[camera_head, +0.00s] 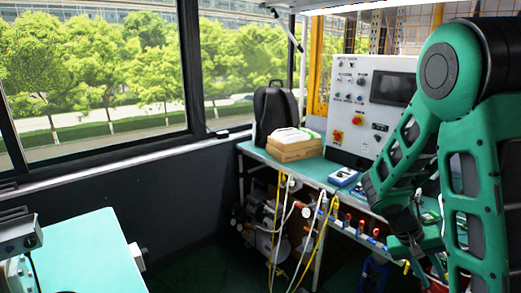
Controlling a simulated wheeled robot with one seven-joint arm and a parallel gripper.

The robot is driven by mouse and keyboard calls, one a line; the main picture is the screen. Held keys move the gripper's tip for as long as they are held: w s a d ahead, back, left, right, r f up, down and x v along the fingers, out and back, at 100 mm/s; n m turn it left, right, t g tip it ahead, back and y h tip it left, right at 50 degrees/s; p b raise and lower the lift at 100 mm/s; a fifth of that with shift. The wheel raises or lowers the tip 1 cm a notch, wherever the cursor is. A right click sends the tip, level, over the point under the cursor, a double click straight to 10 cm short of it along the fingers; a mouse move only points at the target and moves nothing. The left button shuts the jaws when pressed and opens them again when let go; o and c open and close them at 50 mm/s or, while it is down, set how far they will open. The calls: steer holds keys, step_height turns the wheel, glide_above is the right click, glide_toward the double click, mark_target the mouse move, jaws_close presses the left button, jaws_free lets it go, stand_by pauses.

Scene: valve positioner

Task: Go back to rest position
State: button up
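My green arm fills the right side of the head view. It bends down in front of the workbench, and its lower end, around my gripper (408,245), is small and crowded by dark links and objects behind it. I cannot make out the fingers, whether they are apart, or anything held between them.
A green-topped workbench (256,152) holds a control panel (358,112), a cardboard box (295,150), a black backpack (274,112) and a blue tool (343,177). Cables hang below it. Dark floor lies between.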

steer(key=s+a+r+t+y, duration=0.1)
steer(key=s+a+r+y, duration=0.2)
steer(key=s+r, duration=0.3)
steer(key=s+a+r+t+y, duration=0.1)
steer(key=s+a+r+y, duration=0.2)
steer(key=s, duration=0.9)
step_height(320, 180, up, 3)
steer(key=a, duration=0.2)
steer(key=shift+a+f+m+t+y, duration=0.15)
steer(key=shift+a+m+t+y, duration=0.15)
steer(key=shift+a+m+y, duration=0.1)
